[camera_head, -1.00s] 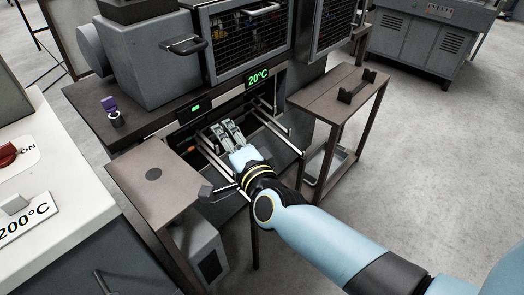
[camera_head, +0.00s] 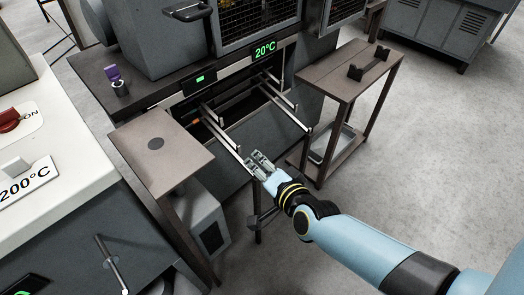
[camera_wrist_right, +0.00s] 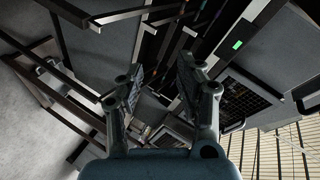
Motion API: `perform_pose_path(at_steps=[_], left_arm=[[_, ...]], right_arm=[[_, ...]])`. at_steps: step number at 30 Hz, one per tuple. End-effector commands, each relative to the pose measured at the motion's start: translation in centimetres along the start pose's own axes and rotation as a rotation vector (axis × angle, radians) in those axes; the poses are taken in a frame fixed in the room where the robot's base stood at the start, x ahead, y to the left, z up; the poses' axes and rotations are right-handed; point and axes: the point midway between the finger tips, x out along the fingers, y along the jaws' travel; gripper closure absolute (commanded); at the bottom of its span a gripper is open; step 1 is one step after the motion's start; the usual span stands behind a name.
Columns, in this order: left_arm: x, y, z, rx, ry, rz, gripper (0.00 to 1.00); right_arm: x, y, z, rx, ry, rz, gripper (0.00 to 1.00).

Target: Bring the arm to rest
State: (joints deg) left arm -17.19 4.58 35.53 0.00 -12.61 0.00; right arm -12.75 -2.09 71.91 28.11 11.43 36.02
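My right gripper (camera_head: 260,162) is in front of the extrusion machine, near the front end of its left metal rail. In the right wrist view the fingers of the right gripper (camera_wrist_right: 158,80) are apart with nothing between them. My right arm (camera_head: 370,245) comes in from the lower right. The machine (camera_head: 150,85) has a display reading 20°C (camera_head: 265,50) and two rails (camera_head: 228,133) jutting forward below it. My left gripper is not in view.
A brown side table (camera_head: 345,70) with a black holder (camera_head: 370,64) stands right of the rails. A brown stand (camera_head: 175,165) with a dark disc is at their left. A white cabinet (camera_head: 70,150) with a red knob (camera_head: 10,120) is far left. Floor is clear at right.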

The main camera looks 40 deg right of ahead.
Motion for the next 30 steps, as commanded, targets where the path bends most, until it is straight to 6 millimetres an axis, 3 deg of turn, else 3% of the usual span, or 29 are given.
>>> perform_pose_path(at_steps=[13,17,20,23,27,30], left_arm=[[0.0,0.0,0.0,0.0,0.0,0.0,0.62],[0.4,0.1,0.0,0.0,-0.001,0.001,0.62],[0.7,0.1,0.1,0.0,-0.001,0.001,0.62],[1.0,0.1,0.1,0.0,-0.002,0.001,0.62],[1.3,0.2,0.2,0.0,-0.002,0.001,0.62],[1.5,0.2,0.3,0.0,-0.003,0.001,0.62]], right_arm=[[0.0,0.0,0.0,0.0,0.0,0.0,0.64],[-0.6,2.3,0.3,-0.019,-0.013,0.031,0.64],[-2.0,7.2,1.7,-0.093,-0.07,0.112,0.64],[-4.7,14.2,3.9,-0.249,-0.181,0.236,0.64],[-10.5,24.2,6.3,-0.522,-0.394,0.411,0.64],[-15.6,30.3,7.3,-0.712,-0.566,0.513,0.64]])
